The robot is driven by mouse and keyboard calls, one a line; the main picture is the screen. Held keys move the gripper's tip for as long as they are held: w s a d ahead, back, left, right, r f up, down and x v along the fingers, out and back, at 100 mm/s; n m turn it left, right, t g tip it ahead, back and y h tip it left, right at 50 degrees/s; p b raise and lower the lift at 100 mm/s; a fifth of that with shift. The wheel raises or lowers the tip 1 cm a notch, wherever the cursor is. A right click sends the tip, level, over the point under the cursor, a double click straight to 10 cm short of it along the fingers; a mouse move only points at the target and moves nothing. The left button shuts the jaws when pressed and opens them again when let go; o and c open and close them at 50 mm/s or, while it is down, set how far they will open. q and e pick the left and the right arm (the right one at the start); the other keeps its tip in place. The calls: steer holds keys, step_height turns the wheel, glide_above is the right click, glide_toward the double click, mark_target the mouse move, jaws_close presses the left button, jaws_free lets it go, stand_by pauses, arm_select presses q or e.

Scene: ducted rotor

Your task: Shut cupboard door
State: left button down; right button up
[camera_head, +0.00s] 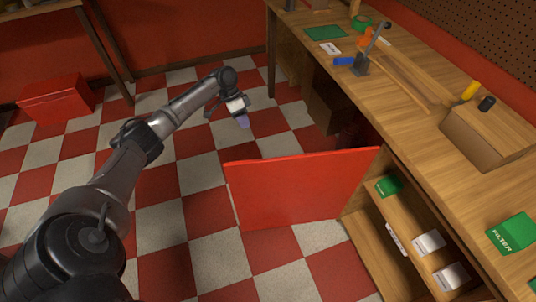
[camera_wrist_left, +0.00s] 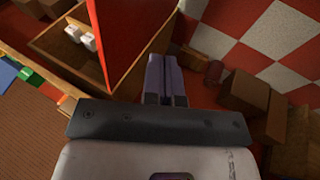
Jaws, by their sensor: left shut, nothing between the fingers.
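The red cupboard door (camera_head: 300,188) stands wide open, sticking out over the floor from the far side of the cupboard opening. The wooden cupboard (camera_head: 362,243) under the workbench shows its shelves. My left gripper (camera_head: 243,122) is shut and empty, beyond the door's far face and near its free end in the head view. In the left wrist view, the closed fingers (camera_wrist_left: 164,78) are just right of the door (camera_wrist_left: 122,32), on the side away from the shelves; I cannot tell whether they touch it. My right gripper is in neither view.
The cupboard holds a green box (camera_head: 388,186) and white boxes (camera_head: 430,243). The wooden workbench (camera_head: 420,140) carries tools and boxes along the right. Brown boxes (camera_head: 325,105) stand under it beyond the door. A red chest (camera_head: 57,98) is at left. The checkered floor (camera_head: 205,215) left of the door is clear.

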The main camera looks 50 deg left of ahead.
arm_select(q)
steer(key=d+f+m+h+b, duration=0.1)
steer(key=d+f+m+b, duration=0.2)
steer(key=d+f, duration=0.4)
steer(key=d, duration=0.4)
steer(key=shift+s+m+h, duration=0.3)
steer(key=shift+s, duration=0.05)
steer(key=shift+r, duration=0.1)
stand_by(0.4)
